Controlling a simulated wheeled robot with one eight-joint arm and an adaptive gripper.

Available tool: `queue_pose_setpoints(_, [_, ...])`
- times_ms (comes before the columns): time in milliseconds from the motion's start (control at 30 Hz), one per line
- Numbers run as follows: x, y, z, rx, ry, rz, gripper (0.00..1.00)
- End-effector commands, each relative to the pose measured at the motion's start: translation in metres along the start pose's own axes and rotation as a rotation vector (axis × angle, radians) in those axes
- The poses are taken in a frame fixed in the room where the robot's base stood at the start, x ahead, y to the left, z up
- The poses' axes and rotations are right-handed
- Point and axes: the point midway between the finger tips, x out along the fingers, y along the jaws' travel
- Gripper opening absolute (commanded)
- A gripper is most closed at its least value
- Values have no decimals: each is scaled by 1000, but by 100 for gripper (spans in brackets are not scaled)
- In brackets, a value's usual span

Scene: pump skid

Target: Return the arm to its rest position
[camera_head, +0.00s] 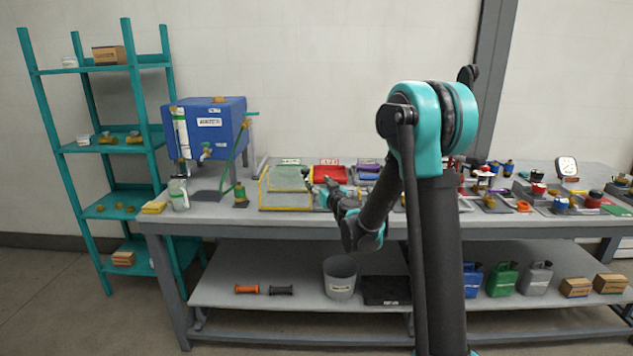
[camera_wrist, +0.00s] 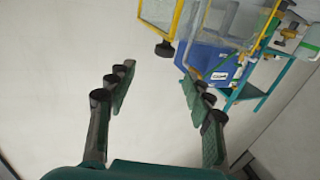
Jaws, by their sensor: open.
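My arm (camera_head: 435,215) rises in the middle of the head view and folds down to the left at its upper joint.
A teal shelf (camera_head: 150,110) stands at left. A grey bucket (camera_head: 340,280) is on the lower shelf. Wall space above the bench is clear.

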Motion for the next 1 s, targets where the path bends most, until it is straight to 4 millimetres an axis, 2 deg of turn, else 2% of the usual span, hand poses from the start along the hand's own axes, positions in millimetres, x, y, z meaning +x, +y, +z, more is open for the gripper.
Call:
queue_pose_setpoints(267, [-1, 0, -1, 0, -1, -2, 52])
queue_pose_setpoints(367, [-10, -3, -4, 0, -9, -24, 52])
queue_pose_setpoints(467, [-33, -10, -9, 1, -39, -72, 52])
queue_pose_setpoints(567, [-68, -21, -8, 7, -107, -137, 52])
queue_pose_setpoints(667, [-109, -30, 4, 21, -213, -190, 52])
queue_pose_setpoints(867, [-203, -34, 52, 67, -491, -204, 52])
queue_pose_setpoints(1000, [-280, -24, 95, 112, -717, -128, 52])
